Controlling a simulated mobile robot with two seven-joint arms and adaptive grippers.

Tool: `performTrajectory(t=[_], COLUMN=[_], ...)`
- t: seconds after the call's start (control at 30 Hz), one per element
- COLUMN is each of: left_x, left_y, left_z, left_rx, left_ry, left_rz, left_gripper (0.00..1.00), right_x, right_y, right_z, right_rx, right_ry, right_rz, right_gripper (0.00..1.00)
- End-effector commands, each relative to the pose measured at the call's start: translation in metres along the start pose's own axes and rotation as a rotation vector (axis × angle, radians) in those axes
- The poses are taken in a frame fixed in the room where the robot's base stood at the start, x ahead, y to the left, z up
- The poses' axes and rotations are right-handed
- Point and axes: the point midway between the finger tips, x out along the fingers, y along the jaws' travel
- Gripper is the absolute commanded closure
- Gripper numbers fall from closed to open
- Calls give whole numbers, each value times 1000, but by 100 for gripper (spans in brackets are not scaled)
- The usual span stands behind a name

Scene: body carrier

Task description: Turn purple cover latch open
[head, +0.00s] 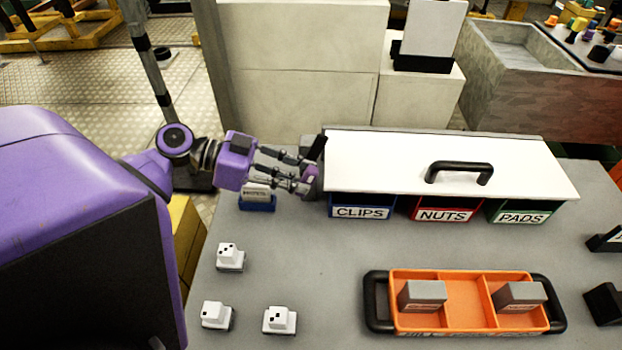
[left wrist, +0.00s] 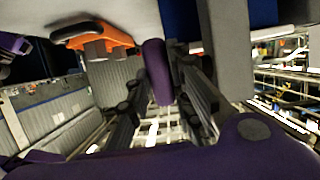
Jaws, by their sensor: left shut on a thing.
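The purple cover latch (head: 311,176) is at the left end of the white cover (head: 380,160). In the left wrist view the purple latch (left wrist: 157,72) hangs upright between the finger pads. My left gripper (head: 305,181) reaches in from the left and is shut on the latch; its fingers partly hide it. The white cover lies closed over the bins, with a black handle (head: 459,170) on top. Below its front edge are the blue CLIPS bin (head: 361,200), the red NUTS bin (head: 441,203) and the green PADS bin (head: 520,205). My right gripper is not seen.
An orange tray (head: 458,320) with black handles and two grey blocks stands at the front. Several white pieces (head: 230,257) sit at the left of the grey table. A small blue holder (head: 257,203) is just below my left gripper. The table's middle is clear.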

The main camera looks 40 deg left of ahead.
Motion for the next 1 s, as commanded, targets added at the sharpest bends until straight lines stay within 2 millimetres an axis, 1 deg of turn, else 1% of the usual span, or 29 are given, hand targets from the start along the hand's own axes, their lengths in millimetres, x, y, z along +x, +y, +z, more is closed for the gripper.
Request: performTrajectory(t=[0.03,0.43,0.77,1.0], left_x=[1,2,-2,0], left_y=[-4,-3,1,2], left_z=[-4,-5,-3,2], left_rx=[3,7,9,5], left_ry=[8,11,13,97], left_rz=[-10,-9,-7,-7], left_gripper=[100,100,100,100], right_x=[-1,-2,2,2], right_y=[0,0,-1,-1], right_z=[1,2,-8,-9], right_rx=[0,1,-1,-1], right_ry=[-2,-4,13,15], right_rz=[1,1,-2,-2], right_gripper=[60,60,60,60])
